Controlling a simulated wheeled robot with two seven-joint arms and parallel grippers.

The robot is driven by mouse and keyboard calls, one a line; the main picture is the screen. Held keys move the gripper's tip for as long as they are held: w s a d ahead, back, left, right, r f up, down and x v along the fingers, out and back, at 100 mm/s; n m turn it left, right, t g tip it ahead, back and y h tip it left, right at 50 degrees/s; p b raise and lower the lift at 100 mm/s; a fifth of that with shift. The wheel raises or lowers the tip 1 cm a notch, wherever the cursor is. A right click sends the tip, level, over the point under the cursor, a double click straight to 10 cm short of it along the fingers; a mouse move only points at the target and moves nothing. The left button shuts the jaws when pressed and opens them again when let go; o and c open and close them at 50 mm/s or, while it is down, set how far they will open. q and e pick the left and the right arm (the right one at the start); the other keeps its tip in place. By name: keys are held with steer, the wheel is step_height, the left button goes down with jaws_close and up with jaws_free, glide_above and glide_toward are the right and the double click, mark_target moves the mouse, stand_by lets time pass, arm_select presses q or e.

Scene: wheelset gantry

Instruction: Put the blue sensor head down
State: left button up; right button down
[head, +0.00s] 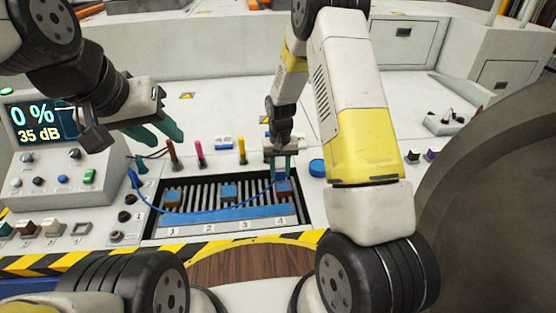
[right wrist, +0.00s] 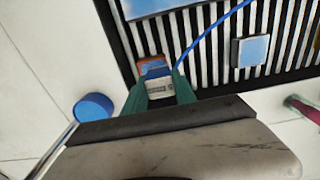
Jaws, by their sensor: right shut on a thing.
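The blue sensor head (head: 281,184) is between the teal fingers of my right gripper (head: 284,176), at the right end of the slatted rack (head: 205,213). In the right wrist view, the fingers are shut on the sensor head (right wrist: 157,72), which has a pale labelled near face. A blue cable (head: 190,213) runs from it to the meter box on the left. An orange block (right wrist: 152,61) shows just beyond the sensor head; I cannot tell whether they touch. My left gripper (head: 166,138) is open and empty above the bench, right of the meter.
The meter (head: 37,122) reads 0 % and 35 dB. Another blue block (head: 229,191) sits mid-rack. Coloured upright handles (head: 198,152) stand behind the rack, and a round blue cap (head: 317,167) lies to its right. A large dark wheel (head: 490,200) fills the right side.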

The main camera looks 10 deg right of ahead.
mark_target(284, 176)
steer(key=shift+w+d, duration=0.35)
steer(key=shift+d, duration=0.05)
steer(key=f, duration=0.3)
steer(key=shift+w+d, duration=0.2)
steer(key=shift+d, duration=0.15)
steer(key=shift+f, duration=0.35)
steer(key=shift+f, duration=0.15)
steer(key=c, duration=1)
jaws_free()
